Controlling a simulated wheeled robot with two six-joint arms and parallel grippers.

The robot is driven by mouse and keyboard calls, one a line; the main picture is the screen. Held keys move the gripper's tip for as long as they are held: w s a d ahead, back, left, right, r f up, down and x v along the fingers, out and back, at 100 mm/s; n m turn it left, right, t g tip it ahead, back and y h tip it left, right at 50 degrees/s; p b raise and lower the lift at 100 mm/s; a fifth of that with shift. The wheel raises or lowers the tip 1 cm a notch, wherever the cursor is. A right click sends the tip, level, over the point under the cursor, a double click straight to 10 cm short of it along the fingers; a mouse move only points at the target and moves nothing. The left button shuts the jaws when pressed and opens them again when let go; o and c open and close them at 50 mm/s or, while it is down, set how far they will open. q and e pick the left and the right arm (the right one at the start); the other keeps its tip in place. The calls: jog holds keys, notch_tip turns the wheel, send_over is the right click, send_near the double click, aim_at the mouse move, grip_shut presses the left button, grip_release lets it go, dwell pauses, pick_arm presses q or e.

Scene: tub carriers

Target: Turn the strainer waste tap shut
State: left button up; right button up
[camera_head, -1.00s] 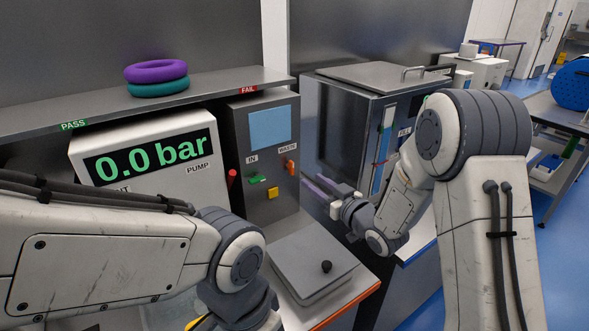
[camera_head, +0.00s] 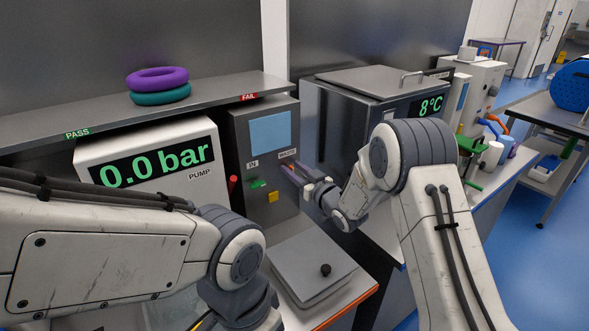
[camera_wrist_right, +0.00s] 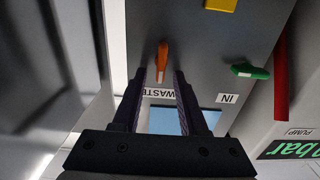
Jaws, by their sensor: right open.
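The orange waste tap (camera_wrist_right: 162,61) is on the grey strainer panel (camera_head: 234,137), by the WASTE label (camera_wrist_right: 160,93), in the right wrist view, which is upside down. Its lever lies roughly upright along the panel. My right gripper (camera_wrist_right: 159,77) is open, its two dark purple fingers on either side of the lever; I cannot tell whether they touch it. In the head view my right gripper (camera_head: 290,172) is at the panel and mostly covers the tap. My left arm crosses the lower left; its gripper is out of view.
A green IN tap (camera_head: 257,184), a yellow button (camera_head: 272,197) and a red lever (camera_head: 233,186) are close by on the left. The pump (camera_head: 150,153) reads 0.0 bar. A grey lidded box (camera_head: 305,268) sits below. The chiller cabinet (camera_head: 345,125) stands right of the panel.

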grip_shut()
